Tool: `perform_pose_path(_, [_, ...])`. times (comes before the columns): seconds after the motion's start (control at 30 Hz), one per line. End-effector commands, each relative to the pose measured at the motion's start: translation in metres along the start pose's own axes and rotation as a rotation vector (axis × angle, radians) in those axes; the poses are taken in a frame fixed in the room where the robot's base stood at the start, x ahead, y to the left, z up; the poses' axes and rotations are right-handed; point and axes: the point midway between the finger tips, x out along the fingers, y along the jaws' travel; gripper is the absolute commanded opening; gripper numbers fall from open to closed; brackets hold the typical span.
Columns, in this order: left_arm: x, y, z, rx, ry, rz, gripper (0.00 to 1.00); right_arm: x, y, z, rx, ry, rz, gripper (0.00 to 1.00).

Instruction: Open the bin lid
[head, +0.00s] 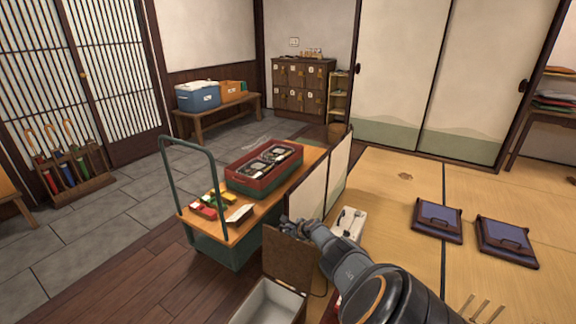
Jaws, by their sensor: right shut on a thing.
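The bin (266,304) stands at the bottom centre of the head view, cut off by the lower edge. Its pale inside shows and looks empty as far as I can see. The brown bin lid (284,262) stands raised, roughly upright, at the bin's far side. My right gripper (290,227) is at the lid's top edge, shut on it. The right arm reaches in from the bottom right and covers part of the view beside the lid. My left gripper is not in view.
A green-framed cart (236,234) with a red-rimmed box (238,188) and small packages stands just beyond the bin. A low folding screen (305,195) is behind the lid. A white appliance (349,223) and purple cushions (438,221) are on the tatami.

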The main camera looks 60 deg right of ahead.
Motion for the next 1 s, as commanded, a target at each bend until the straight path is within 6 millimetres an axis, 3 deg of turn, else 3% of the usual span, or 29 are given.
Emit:
perform_pose_path(0.17, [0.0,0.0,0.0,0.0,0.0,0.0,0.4,0.0,-0.001,0.001,-0.002,-0.002,-0.001,0.0])
perform_pose_path(0.2, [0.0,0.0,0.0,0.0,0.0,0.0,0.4,0.0,-0.001,0.001,-0.002,-0.002,-0.002,0.12])
perform_pose_path(0.37, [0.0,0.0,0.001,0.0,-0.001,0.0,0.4,0.0,-0.001,0.001,-0.001,-0.001,-0.001,0.34])
perform_pose_path(0.77, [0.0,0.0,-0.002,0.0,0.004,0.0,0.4,-0.002,-0.002,0.0,-0.004,0.003,0.0,0.34])
perform_pose_path(1.0, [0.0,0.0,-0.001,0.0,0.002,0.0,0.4,-0.015,-0.013,0.013,-0.011,0.0,0.0,0.34])
